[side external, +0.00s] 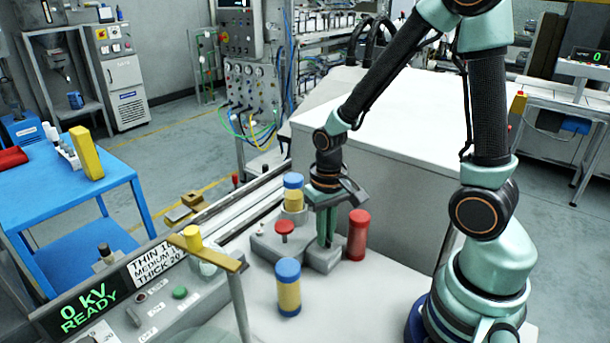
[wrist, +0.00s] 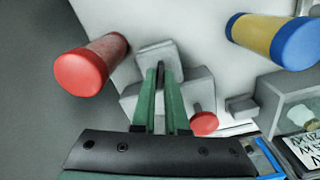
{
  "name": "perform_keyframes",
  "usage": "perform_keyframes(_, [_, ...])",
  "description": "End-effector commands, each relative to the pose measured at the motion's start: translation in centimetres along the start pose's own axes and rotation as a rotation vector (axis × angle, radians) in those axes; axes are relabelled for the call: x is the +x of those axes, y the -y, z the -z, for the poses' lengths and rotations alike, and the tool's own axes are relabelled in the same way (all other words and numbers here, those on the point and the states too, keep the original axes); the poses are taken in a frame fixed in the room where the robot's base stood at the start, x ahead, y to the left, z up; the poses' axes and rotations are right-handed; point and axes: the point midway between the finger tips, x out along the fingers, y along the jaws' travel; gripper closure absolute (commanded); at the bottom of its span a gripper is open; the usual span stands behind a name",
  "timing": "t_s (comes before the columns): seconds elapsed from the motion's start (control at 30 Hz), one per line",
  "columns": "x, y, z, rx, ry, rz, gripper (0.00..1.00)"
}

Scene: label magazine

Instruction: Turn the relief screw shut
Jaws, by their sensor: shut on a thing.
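My gripper (side external: 325,239) points straight down at a grey stepped block (side external: 268,245). In the wrist view its two green fingers (wrist: 158,73) are close together over the block. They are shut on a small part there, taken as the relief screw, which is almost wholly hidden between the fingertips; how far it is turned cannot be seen. A red round knob on a short stem (side external: 284,227) stands on the block beside the fingers, apart from them. It also shows in the wrist view (wrist: 204,124).
A red cylinder (side external: 358,235) stands close beside my gripper. A blue-capped yellow cylinder (side external: 289,289) stands in front, and a similar one (side external: 293,198) behind the block. A post with a yellow bar (side external: 207,252) rises at front left near the "0 kV READY" display (side external: 83,306).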

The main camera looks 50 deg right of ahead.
Motion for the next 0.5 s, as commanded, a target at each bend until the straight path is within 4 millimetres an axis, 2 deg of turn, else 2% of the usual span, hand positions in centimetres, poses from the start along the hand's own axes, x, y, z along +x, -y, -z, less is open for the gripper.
perform_keyframes(0.5, [-0.10,0.01,0.02,0.489,0.000,0.000,1.00])
